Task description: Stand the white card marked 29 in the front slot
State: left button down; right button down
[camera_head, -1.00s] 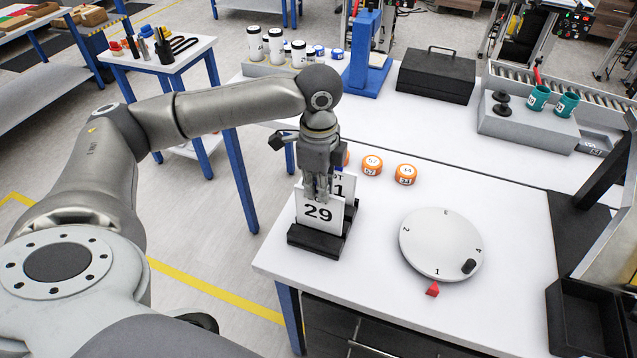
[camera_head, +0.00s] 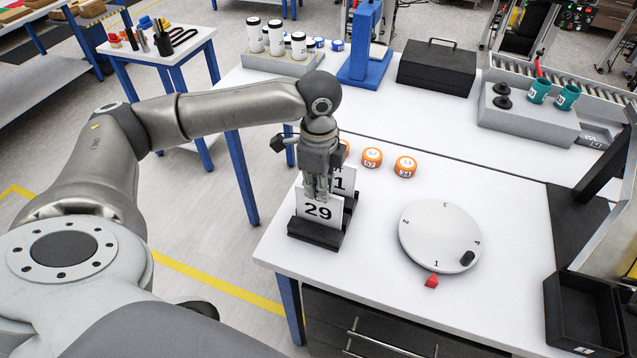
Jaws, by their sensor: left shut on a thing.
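The white card marked 29 (camera_head: 318,212) stands upright at the front of the black slotted holder (camera_head: 313,235), near the left edge of the white table. Its lower edge is at the front slot; I cannot tell whether it is fully seated. My left gripper (camera_head: 319,194) is above the card, shut on its top edge. A second white card (camera_head: 344,181), with a 1 showing, stands behind it in the holder, partly hidden by my gripper and the front card. My right gripper is not in view.
Orange-and-white round pieces (camera_head: 372,157) lie behind the holder to the right. A round white dial plate (camera_head: 439,237) with a red pointer (camera_head: 431,281) sits to the right. A black bin (camera_head: 584,316) is at the far right. Table between holder and dial is clear.

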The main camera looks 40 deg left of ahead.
pick_arm(q)
jog(key=c, duration=1.5)
grip_release()
jog(key=shift+r, duration=0.1)
notch_tip(320, 180, up, 12)
